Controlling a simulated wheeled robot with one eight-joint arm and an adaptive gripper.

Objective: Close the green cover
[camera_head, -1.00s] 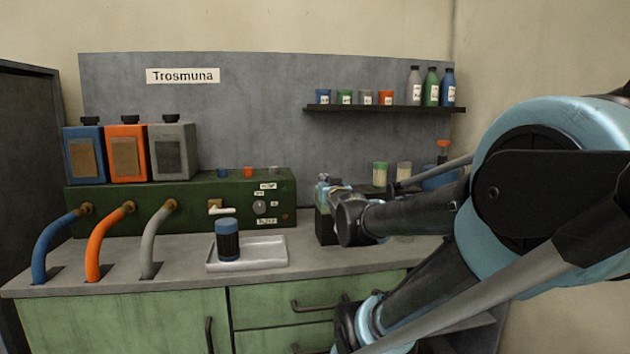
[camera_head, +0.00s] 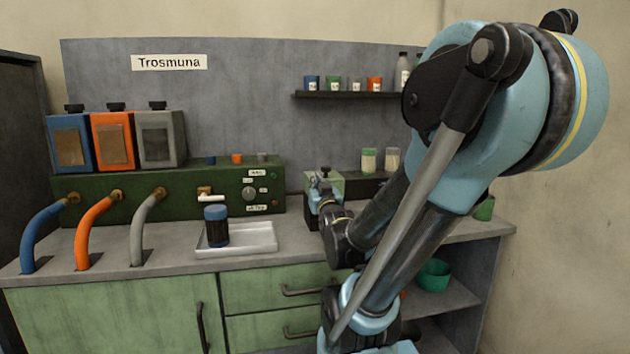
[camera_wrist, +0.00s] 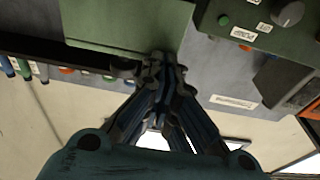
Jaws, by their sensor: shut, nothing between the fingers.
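The green cover (camera_head: 338,183) shows as a pale green panel on a dark box, right of the long green machine, and looks raised. In the wrist view the green cover (camera_wrist: 125,22) is a flat green plate at the top. My gripper (camera_head: 323,175) is in front of the cover, partly overlapping it in the head view. In the wrist view my gripper (camera_wrist: 163,62) is shut and empty, its fingertips at the plate's lower edge. I cannot tell whether they touch it. My wrist hides part of the box.
A white tray (camera_head: 265,240) with a dark blue jar (camera_head: 216,228) stands on the counter to the left. Behind it is the green machine (camera_head: 110,190) with knob and hoses. A shelf (camera_head: 345,95) holds small cups.

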